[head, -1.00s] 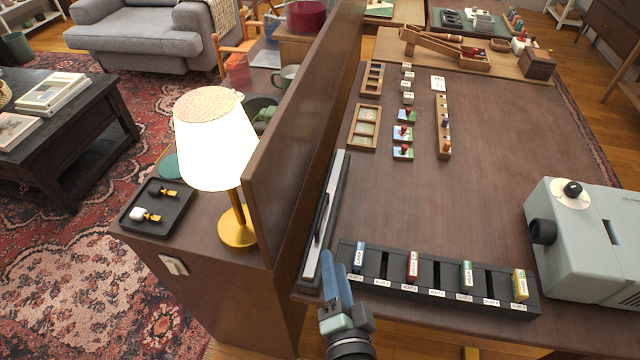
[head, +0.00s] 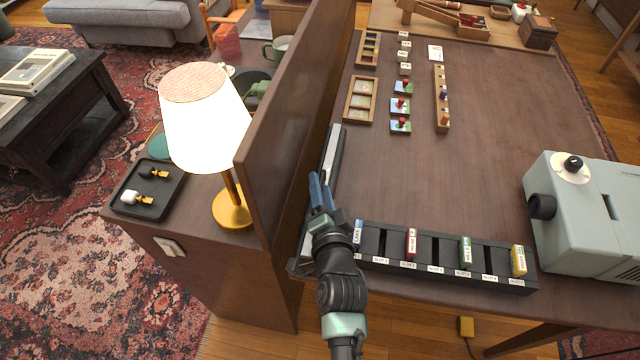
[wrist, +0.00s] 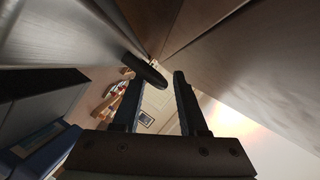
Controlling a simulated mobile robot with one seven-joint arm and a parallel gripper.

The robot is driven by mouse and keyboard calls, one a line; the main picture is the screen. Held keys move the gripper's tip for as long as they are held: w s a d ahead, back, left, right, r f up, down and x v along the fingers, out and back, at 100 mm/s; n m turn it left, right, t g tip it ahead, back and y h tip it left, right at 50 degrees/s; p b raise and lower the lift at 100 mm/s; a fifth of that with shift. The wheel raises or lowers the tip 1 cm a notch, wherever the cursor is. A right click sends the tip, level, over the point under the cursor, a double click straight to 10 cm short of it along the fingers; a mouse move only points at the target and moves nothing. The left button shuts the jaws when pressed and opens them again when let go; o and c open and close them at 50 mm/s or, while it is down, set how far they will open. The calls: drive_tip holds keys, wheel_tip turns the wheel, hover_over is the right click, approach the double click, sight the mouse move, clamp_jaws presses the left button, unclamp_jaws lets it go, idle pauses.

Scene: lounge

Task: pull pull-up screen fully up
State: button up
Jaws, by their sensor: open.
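The pull-up screen is down in its long silver case (head: 334,152), which lies along the left edge of the table beside the wooden partition. My gripper (head: 319,186) is over the middle of the case, fingers open, and hides part of it. In the wrist view, the silver case (wrist: 55,30) fills the upper left. A black rounded handle (wrist: 145,70) reaches toward the gap between my open fingertips (wrist: 160,82). I cannot tell whether the fingers touch it. In the head view the handle is hidden behind my gripper.
A black slotted rack (head: 440,258) with several labelled slides stands close to the right of my gripper. The tall partition (head: 292,130) rises close on the left, with a lit lamp (head: 205,120) beyond it. A grey projector (head: 585,215) stands at right. The table middle is clear.

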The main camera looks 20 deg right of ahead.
drive_tip(key=shift+w+d+f, duration=0.15)
drive_tip(key=shift+w, duration=0.45)
clamp_jaws()
idle(1.1)
